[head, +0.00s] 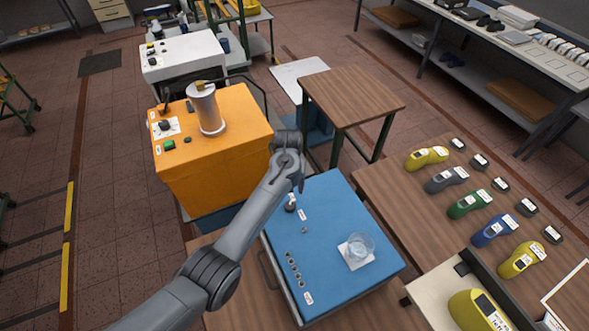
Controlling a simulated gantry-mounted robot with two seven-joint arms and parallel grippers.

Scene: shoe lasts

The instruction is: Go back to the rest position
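My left arm comes in from the lower left and reaches up across the picture. Its gripper (301,186) hangs at the wrist, near the back edge of a blue machine (335,215). The gripper is small and seen edge-on, so I cannot tell whether it is open or shut, and no held object shows. My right gripper is not in view.
An orange machine (215,170) with a metal cylinder (206,108) stands left of my wrist. A glass dish (360,246) sits on the blue machine. Coloured shoe lasts (470,203) line the wooden table at right. A small wooden table (352,95) stands behind.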

